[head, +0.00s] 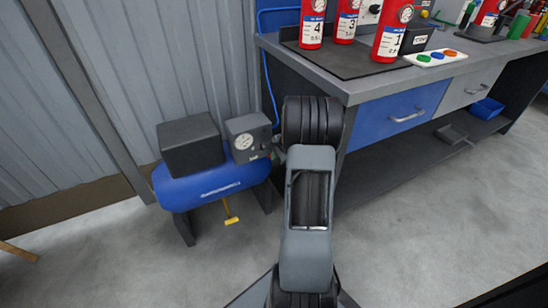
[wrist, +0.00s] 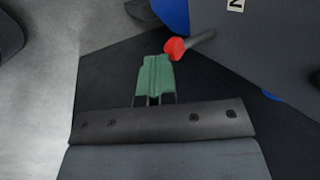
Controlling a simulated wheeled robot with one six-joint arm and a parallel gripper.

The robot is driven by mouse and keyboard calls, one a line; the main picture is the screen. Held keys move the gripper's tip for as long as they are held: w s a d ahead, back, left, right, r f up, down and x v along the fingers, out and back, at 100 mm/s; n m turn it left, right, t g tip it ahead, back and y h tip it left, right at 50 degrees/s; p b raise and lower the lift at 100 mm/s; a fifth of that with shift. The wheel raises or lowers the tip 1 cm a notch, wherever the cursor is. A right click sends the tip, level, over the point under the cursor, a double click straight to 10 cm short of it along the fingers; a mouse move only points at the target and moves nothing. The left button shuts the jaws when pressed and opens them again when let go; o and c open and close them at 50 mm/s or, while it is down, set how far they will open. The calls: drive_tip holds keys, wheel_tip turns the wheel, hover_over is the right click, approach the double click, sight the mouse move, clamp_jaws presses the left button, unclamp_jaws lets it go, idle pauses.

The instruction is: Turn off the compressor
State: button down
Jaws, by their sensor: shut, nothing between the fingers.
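The compressor in the head view has a blue tank (head: 205,188), a black box (head: 190,147) on top and a grey box with a round gauge (head: 246,143) at its right end. My arm reaches to the right of the gauge box, and hides most of my gripper in that view. In the wrist view my gripper's green fingers (wrist: 157,62) are shut and empty. A red knob (wrist: 175,48) on a grey stem is just beyond and right of the fingertips, very close; I cannot tell whether they touch. A white label (wrist: 236,5) with a dark letter is cut off at the top.
A yellow piece (head: 231,220) hangs under the tank. Floor in front is clear.

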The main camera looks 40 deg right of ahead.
drive_tip(key=shift+a+f, duration=0.35)
drive_tip(key=shift+f, duration=0.25)
drive_tip(key=shift+r, duration=0.2)
drive_tip(key=shift+r+p, duration=0.45)
drive_tip(key=shift+r, duration=0.15)
drive_tip(key=s+r+p, duration=0.1)
drive_tip(key=s+r, duration=0.1)
drive_tip(key=s, duration=1.1)
drive_tip(key=shift+s+a+r, duration=0.2)
drive_tip(key=shift+s+r, duration=0.1)
drive_tip(key=shift+r, duration=0.05)
